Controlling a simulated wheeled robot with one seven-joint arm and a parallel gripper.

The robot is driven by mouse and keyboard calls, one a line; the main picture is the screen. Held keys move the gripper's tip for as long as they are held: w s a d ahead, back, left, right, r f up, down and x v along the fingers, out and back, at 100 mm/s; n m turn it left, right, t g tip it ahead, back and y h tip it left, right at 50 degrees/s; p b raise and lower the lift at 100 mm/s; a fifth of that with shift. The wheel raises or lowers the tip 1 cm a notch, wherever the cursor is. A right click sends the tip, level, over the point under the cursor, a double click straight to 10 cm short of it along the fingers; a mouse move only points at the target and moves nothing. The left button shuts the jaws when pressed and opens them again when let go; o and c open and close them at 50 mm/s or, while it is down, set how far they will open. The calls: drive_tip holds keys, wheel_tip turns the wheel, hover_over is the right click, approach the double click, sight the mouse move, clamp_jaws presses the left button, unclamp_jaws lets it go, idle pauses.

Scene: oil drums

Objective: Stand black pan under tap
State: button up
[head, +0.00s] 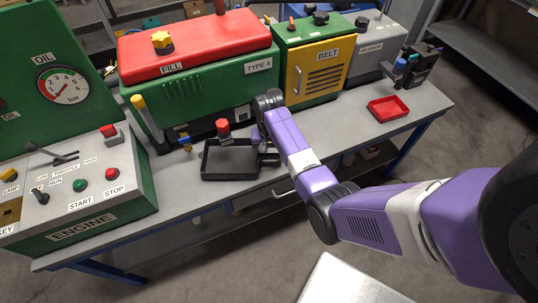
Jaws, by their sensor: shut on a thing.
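The black pan (230,173) is a shallow rectangular tray. It lies level at the bench top, in front of the green machine with the red lid; I cannot tell whether it touches the bench. A small brass tap with a blue handle (185,142) sits low on the machine's front, left of and behind the pan. My gripper (260,143) is at the pan's right end, shut on the pan. My wrist partly hides the jaws and the grip.
A red-capped fitting (222,127) stands just behind the pan. The ENGINE console (85,205) is to the left. The BELT cabinet (318,72) is behind my arm. A red tray (388,108) lies farther right. The bench (345,130) is clear between my arm and the red tray.

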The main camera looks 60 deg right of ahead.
drive_tip(key=shift+f, duration=0.35)
drive_tip(key=o, duration=1.9)
wheel_tip(320, 180, up, 8)
drive_tip(key=shift+f+b, duration=0.1)
drive_tip(key=shift+b, duration=0.25)
